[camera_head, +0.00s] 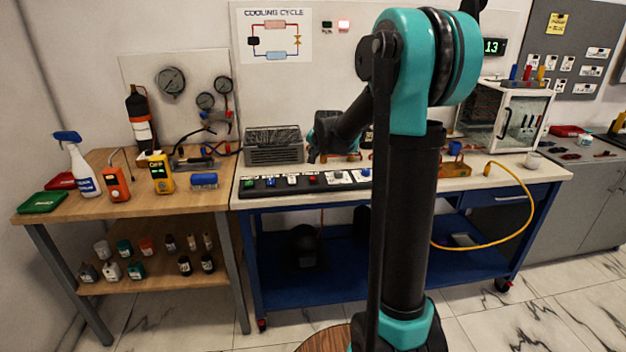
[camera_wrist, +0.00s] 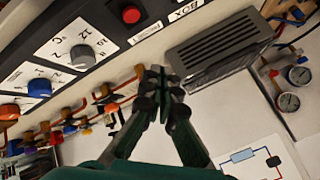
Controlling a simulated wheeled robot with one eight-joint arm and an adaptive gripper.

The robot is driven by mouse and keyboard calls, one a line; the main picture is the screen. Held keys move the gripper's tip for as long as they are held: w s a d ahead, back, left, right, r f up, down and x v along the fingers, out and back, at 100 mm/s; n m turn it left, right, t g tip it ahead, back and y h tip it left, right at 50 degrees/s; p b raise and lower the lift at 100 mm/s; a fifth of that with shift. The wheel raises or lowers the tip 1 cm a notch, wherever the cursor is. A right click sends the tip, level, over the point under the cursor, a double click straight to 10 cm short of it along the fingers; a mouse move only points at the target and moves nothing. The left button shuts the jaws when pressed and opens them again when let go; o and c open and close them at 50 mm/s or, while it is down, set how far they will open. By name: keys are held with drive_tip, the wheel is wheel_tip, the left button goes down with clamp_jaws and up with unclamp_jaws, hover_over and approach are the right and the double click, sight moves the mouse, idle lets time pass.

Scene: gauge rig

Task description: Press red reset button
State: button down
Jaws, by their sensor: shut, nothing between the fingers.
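My gripper (camera_wrist: 160,76) is shut and empty. In the wrist view its tips are apart from the button, over the bench area beside a grey vented box. In the head view my gripper (camera_head: 316,154) hangs above and behind the panel, its tips small and dark.
The panel also carries a grey dial (camera_wrist: 83,56) and a blue knob (camera_wrist: 39,87). The grey vented box (camera_head: 273,147) stands behind the panel to the left. Copper piping with valves (camera_wrist: 105,98) lies behind the panel. A yellow hose (camera_head: 529,198) hangs off the bench at the right.

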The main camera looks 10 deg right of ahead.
sight(314, 179)
drive_tip(key=shift+f, duration=3.3)
drive_tip(key=shift+f, duration=0.15)
drive_tip(key=shift+f, duration=0.3)
drive_tip(key=shift+f, duration=0.4)
drive_tip(key=shift+r, duration=0.85)
drive_tip(key=shift+r, duration=0.15)
drive_tip(key=shift+r, duration=2.35)
